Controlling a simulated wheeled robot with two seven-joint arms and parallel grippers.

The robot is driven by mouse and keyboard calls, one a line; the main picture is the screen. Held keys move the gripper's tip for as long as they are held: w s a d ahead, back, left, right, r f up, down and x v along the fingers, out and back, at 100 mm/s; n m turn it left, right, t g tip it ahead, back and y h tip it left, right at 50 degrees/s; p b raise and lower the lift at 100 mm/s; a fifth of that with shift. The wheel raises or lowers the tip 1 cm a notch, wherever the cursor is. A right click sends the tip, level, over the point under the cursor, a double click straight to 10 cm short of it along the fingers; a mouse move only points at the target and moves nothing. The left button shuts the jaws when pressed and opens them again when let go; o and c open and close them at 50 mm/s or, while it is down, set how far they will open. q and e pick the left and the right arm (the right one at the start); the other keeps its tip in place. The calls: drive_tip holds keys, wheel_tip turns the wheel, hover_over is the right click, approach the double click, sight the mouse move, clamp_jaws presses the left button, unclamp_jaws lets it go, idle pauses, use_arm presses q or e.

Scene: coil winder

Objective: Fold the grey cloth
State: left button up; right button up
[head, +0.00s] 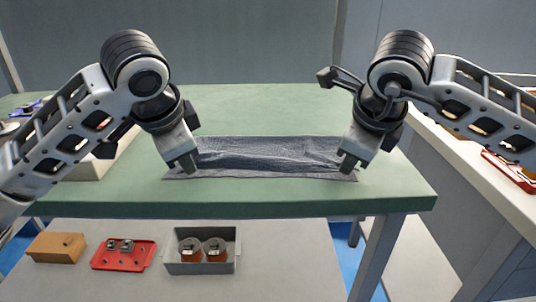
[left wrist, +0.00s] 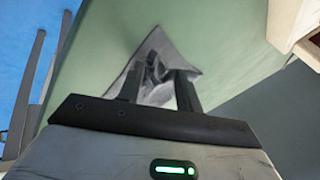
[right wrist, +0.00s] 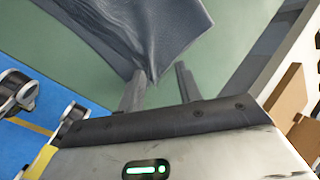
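The grey cloth (head: 265,160) lies spread wide and wrinkled near the front edge of the green table, with a raised crease along its length. My left gripper (head: 185,164) points down at the cloth's left end. In the left wrist view its fingers are apart, with a crumpled end of the cloth (left wrist: 158,50) at and between the tips. My right gripper (head: 347,165) points down at the cloth's right end. In the right wrist view its fingers are apart, and a cloth corner (right wrist: 150,40) reaches the left finger. Whether the fingers touch the cloth is unclear.
The green table (head: 265,110) is clear behind the cloth. A pale tray (head: 105,165) is partly behind my left arm. A lower shelf holds an orange-brown block (head: 56,247), a red tray (head: 123,257) and a grey bin (head: 201,266). A white counter stands at the right.

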use_arm(q)
drive_tip(key=shift+s+d+f, duration=0.1)
drive_tip(key=shift+s+f, duration=0.05)
use_arm(e)
drive_tip(key=shift+s+a+f, duration=0.1)
drive_tip(key=shift+s+f, duration=0.05)
use_arm(q)
drive_tip(key=v, duration=0.4)
drive_tip(key=shift+w, duration=0.2)
use_arm(e)
drive_tip(key=v, duration=0.4)
drive_tip(key=shift+w, duration=0.2)
use_arm(q)
drive_tip(key=s+v, duration=0.1)
drive_tip(key=v, duration=0.6)
drive_tip(key=shift+f, duration=0.25)
use_arm(e)
drive_tip(key=s+v, duration=0.1)
drive_tip(key=v, duration=0.6)
drive_tip(key=shift+f, duration=0.25)
use_arm(q)
drive_tip(key=shift+c, duration=0.3)
use_arm(e)
drive_tip(key=shift+c, duration=0.3)
